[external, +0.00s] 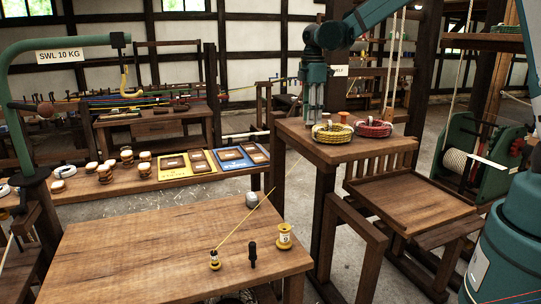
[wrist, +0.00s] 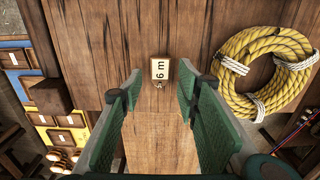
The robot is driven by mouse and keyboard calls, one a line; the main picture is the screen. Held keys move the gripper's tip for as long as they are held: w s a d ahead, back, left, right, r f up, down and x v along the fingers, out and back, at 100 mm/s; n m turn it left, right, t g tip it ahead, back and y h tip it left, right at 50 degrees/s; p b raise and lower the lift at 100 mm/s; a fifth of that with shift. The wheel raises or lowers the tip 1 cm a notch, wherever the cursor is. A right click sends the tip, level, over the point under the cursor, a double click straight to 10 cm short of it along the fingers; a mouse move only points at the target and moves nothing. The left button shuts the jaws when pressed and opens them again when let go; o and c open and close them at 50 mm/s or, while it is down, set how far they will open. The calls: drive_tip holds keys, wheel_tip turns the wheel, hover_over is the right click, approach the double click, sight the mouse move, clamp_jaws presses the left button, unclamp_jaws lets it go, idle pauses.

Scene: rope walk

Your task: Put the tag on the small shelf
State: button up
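The tag (wrist: 160,70) is a small pale plate marked "6 m" with a dark rim, on brown wood in the wrist view. My gripper (wrist: 160,78) is open, its two green fingers apart. The tag appears between the fingertips, with a gap on each side; the height gap is unclear. In the external view my gripper (external: 311,120) points down at the left part of a tall wooden table (external: 322,150). The tag cannot be made out there. A sign ending in "LF" (external: 341,71) shows behind my arm, partly hidden; which surface is the small shelf is unclear.
A yellow rope coil (wrist: 265,70) lies close right of my fingers. A red rope coil (external: 373,127) and an orange knob (external: 344,117) are on the same table. A lower bench (external: 140,260) holds yellow spools. A wooden tray-like seat (external: 420,205) stands at right, empty.

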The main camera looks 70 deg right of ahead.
wheel_tip(320, 180, up, 10)
drive_tip(key=shift+r+b, duration=0.25)
drive_tip(key=shift+b, duration=0.05)
idle(0.3)
drive_tip(key=shift+a, duration=0.1)
idle(0.4)
drive_tip(key=s+a+r+m+t, duration=0.2)
drive_tip(key=s+a+r, duration=0.1)
drive_tip(key=s+a, duration=0.45)
drive_tip(key=s+a+r+m+t, duration=0.1)
drive_tip(key=s+a+r+m, duration=0.1)
drive_tip(key=s+a, duration=0.6)
drive_tip(key=s+a+f+m+t, duration=0.2)
drive_tip(key=s+a+f, duration=0.1)
drive_tip(key=s+a, duration=0.3)
drive_tip(key=s+a+f+m+t, duration=0.2)
drive_tip(key=s+a, duration=0.4)
drive_tip(key=s, duration=0.4)
drive_tip(key=shift+f+m, duration=0.5)
drive_tip(key=shift+f, duration=0.3)
